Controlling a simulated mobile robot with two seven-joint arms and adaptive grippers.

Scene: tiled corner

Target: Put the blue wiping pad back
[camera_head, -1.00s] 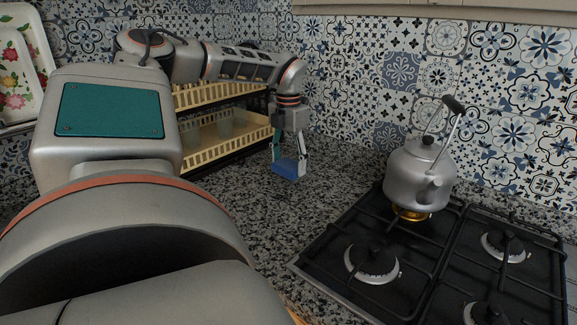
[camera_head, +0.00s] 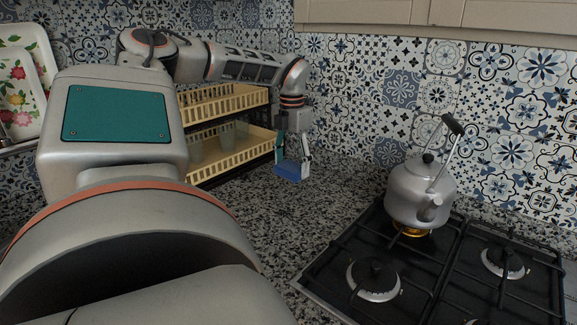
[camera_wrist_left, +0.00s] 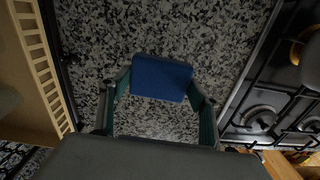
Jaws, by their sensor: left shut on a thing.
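The blue wiping pad (camera_head: 289,171) is held between the fingertips of my left gripper (camera_head: 292,158), which points down near the tiled back wall. It also shows in the left wrist view as a blue block (camera_wrist_left: 161,77) with a green-lined finger at each side. My left gripper is shut on it. The pad is over the granite counter (camera_head: 262,215), to the right of the cream rack. I cannot tell whether its underside touches the counter. My right gripper is not in view.
A two-level cream rack (camera_head: 232,152) with cups on its lower level stands left of the pad. A gas hob (camera_head: 345,258) with a metal kettle (camera_head: 420,192) over a lit burner is at the right. Flowered trays (camera_head: 22,95) stand far left. Counter between rack and hob is clear.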

